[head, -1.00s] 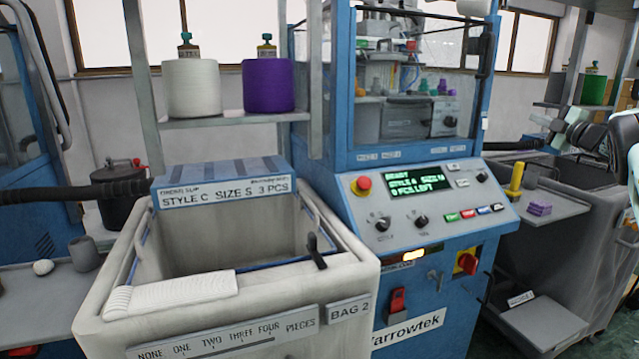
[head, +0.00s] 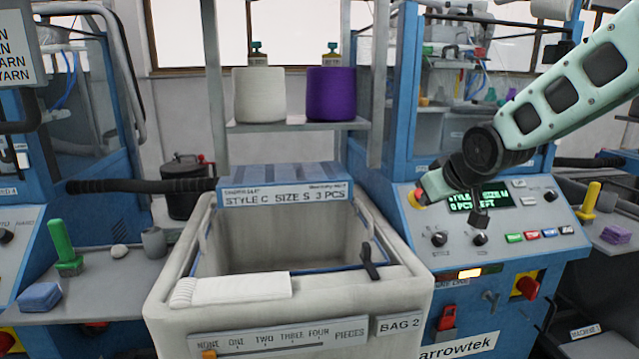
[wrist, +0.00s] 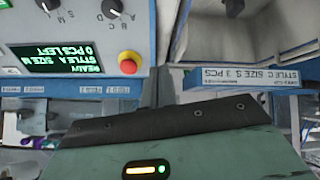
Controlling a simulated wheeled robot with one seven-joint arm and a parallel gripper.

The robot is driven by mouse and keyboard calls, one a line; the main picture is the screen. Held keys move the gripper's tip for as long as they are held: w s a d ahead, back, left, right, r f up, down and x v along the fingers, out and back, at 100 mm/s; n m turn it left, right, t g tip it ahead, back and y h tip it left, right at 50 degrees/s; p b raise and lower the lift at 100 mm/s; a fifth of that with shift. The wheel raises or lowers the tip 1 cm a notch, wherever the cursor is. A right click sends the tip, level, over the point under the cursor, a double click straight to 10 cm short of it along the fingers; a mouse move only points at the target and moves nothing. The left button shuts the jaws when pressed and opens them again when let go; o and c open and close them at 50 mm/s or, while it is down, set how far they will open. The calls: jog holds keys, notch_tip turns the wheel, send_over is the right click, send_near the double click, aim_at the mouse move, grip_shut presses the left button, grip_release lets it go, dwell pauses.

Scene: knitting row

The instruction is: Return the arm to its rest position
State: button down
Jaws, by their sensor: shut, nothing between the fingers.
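My arm (head: 565,95) reaches in from the upper right in the head view. It is bent at a dark round joint, with its pale green end in front of the machine's control panel (head: 405,235). My gripper (wrist: 160,85) shows in the wrist view as a grey block beyond a dark pad and green housing. Its jaws are shut and hold nothing. The red button (wrist: 130,62) appears close beside it in that view; whether they touch cannot be told. In the head view the arm partly covers this button (head: 415,199) and the display (head: 482,200).
A pale bin (head: 290,325) marked BAG 2 stands left of the panel, with a folded white piece (head: 240,288) on its rim. White (head: 259,95) and purple (head: 331,95) yarn cones stand on a shelf. A side table holds a green peg (head: 64,245) and a blue block (head: 40,297).

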jog(key=s+a+f+n+g, duration=0.15)
jog(key=s+a, duration=0.25)
jog(key=s, duration=0.5)
jog(key=s+a+f+g, duration=0.3)
jog(key=s+a, duration=0.2)
jog(key=s, duration=0.3)
jog(key=s+f+g, duration=0.1)
jog(key=s+g, duration=0.1)
jog(key=s, duration=0.8)
jog(key=s+f+n+g+h, duration=0.1)
jog(key=s+f+g, duration=0.1)
jog(key=s, duration=0.8)
jog(key=shift+s+d+f+p, duration=0.25)
jog(key=shift+s+d+p, duration=0.15)
jog(key=shift+d, duration=0.05)
jog(key=shift+g, duration=0.25)
